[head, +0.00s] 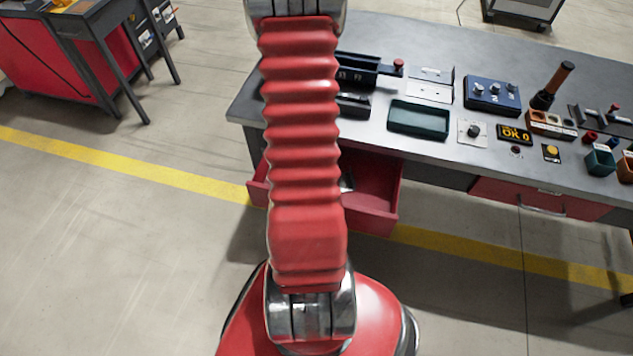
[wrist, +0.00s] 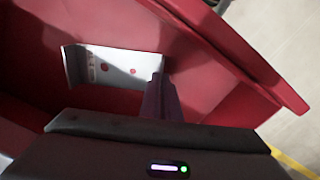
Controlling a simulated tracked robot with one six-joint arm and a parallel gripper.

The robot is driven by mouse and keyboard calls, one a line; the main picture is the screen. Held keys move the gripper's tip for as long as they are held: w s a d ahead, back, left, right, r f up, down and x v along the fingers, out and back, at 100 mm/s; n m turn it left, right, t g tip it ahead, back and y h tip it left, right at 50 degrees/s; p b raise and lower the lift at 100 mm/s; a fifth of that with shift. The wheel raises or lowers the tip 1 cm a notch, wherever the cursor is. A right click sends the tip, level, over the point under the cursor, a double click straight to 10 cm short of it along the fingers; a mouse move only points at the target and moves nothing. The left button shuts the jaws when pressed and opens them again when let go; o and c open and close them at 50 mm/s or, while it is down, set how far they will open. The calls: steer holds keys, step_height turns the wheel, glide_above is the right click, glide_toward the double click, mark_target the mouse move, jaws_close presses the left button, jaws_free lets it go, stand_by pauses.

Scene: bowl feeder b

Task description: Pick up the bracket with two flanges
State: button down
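In the wrist view a pale metal bracket (wrist: 118,64) with a few reddish holes lies in the open red drawer. A bent flange shows at its left end, and its right end also looks turned up. A dark finger of my gripper (wrist: 160,98) reaches to the bracket's right end. I cannot tell whether it touches it. Only this finger region shows, so the gap between the fingers is hidden.
The red drawer (head: 372,198) stands open under the grey bench (head: 370,140); its walls (wrist: 235,65) are close around my gripper. On the bench are a pale metal plate with holes (head: 430,88), a green tray (head: 420,119), a blue box (head: 491,95) and a display (head: 514,134).

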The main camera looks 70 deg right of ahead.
steer(key=shift+r, duration=0.1)
step_height(320, 180, up, 18)
stand_by(0.7)
steer(key=shift+w, duration=0.1)
stand_by(0.4)
